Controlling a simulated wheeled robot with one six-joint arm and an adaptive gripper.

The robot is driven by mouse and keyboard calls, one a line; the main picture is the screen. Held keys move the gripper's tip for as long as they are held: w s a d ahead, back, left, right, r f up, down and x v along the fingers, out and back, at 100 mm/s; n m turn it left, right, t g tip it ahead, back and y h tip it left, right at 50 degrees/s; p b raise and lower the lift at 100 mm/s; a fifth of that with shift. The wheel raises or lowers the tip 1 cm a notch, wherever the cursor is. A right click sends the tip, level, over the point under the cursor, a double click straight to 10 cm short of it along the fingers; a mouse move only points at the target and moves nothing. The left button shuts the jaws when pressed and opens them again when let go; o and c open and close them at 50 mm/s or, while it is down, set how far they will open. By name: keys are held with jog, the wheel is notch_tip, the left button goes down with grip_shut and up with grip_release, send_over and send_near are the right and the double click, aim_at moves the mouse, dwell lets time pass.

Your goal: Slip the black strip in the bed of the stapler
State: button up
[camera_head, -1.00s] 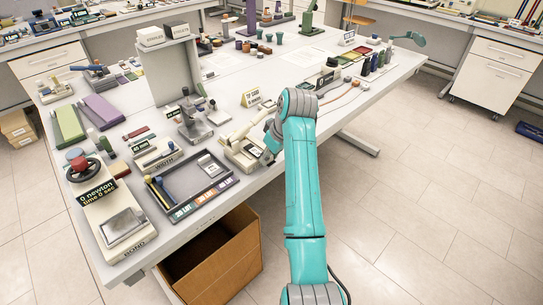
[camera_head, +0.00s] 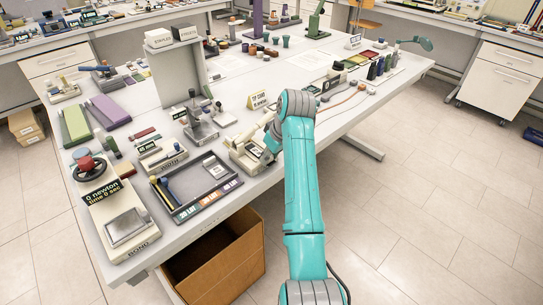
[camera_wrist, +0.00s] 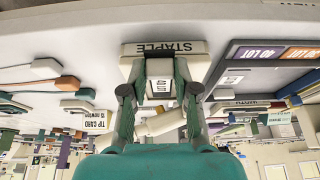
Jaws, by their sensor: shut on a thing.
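The cream stapler (camera_head: 243,157), its front marked STAPLE in the wrist view (camera_wrist: 165,49), sits near the table's front edge with its pale arm raised. My gripper (camera_head: 268,148) is at the right side of the stapler, low over its bed. In the wrist view, my gripper's two fingers (camera_wrist: 159,89) reach towards the stapler's bed and are shut on a small dark piece, taken as the black strip (camera_wrist: 160,96), with a white label by it. The strip's ends and its contact with the bed are hidden by the fingers.
A grey tray (camera_head: 183,213) with lot labels lies left of the stapler. A TIP CARD sign (camera_head: 258,101) and a small press (camera_head: 199,125) stand behind it. An open cardboard box (camera_head: 222,268) is on the floor below.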

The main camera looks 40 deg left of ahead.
jog(key=shift+a, duration=0.1)
jog(key=o, duration=0.9)
jog(key=v, duration=1.2)
jog(key=shift+a, duration=0.1)
